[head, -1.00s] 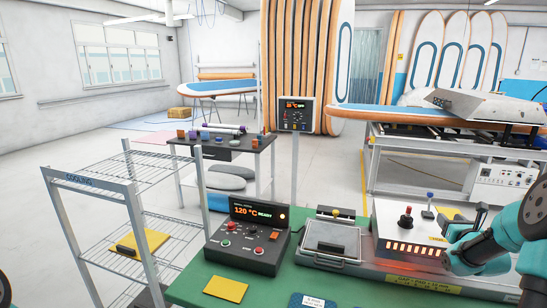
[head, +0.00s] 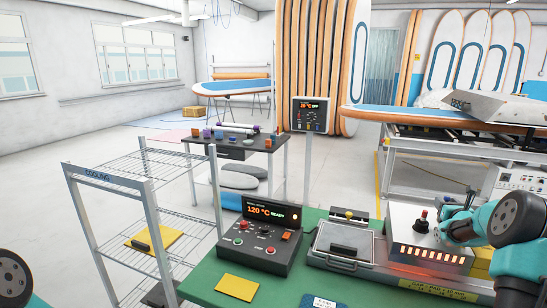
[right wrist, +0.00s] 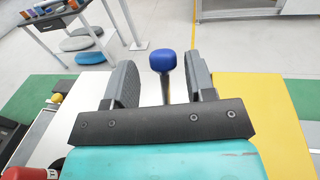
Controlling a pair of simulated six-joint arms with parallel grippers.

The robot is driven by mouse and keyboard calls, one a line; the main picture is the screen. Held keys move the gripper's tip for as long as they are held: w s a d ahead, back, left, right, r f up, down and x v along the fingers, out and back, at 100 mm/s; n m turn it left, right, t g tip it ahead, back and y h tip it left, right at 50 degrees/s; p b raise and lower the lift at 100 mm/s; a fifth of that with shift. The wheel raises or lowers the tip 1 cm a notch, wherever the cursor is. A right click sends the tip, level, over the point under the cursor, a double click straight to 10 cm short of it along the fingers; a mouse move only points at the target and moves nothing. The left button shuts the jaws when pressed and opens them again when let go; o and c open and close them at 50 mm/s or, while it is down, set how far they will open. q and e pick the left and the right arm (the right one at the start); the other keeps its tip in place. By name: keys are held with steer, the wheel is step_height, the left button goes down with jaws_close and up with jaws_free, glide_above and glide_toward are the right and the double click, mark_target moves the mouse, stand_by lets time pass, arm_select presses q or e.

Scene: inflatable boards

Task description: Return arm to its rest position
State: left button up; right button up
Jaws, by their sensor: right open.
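My right gripper (head: 459,208) is at the right of the green bench, beside the grey control box (head: 400,222) with the red-knobbed lever (head: 421,222). In the right wrist view its two dark fingers (right wrist: 160,70) are spread apart. A blue-knobbed lever (right wrist: 162,58) shows in the gap between them, touching neither finger that I can see. My right arm comes in from the right edge. Of my left arm only a teal and black part shows at the lower left; its gripper is out of view.
A heater controller reading 120 °C READY (head: 263,231), a flat press with a handle (head: 343,247) and a yellow pad (head: 237,287) are on the green bench. A wire cooling rack (head: 110,172) stands left. Yellow sheet (right wrist: 260,120) lies right of the gripper in the wrist view.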

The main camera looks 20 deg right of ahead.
steer(key=shift+w+d+f+g+y, duration=0.2)
steer(key=shift+w+d+g+y, duration=0.15)
steer(key=shift+w+g+y, duration=0.35)
steer(key=shift+w+d+f+m+g+y, duration=0.1)
steer(key=shift+d+f+m+g+y, duration=0.1)
steer(key=shift+g, duration=0.3)
steer(key=shift+w+d+f+m+g+y, duration=0.1)
steer(key=shift+f+m+g, duration=0.1)
steer(key=shift+g, duration=0.3)
steer(key=shift+s+r, duration=0.1)
steer(key=shift+m, duration=0.3)
steer(key=s+r, duration=0.1)
steer(key=r, duration=0.1)
steer(key=s+r, duration=0.1)
steer(key=r, duration=0.2)
steer(key=shift+s+a+r, duration=0.25)
steer(key=shift+s+r, duration=0.1)
steer(key=shift+s, duration=0.05)
steer(key=s+a, duration=0.6)
steer(key=s, duration=0.5)
steer(key=shift+s+a+r, duration=0.3)
steer(key=shift+r, duration=0.1)
steer(key=shift+w+d, duration=0.1)
steer(key=shift+w, duration=0.05)
steer(key=x, duration=1.7)
steer(key=shift+w+f, duration=0.1)
steer(key=shift+f, duration=0.05)
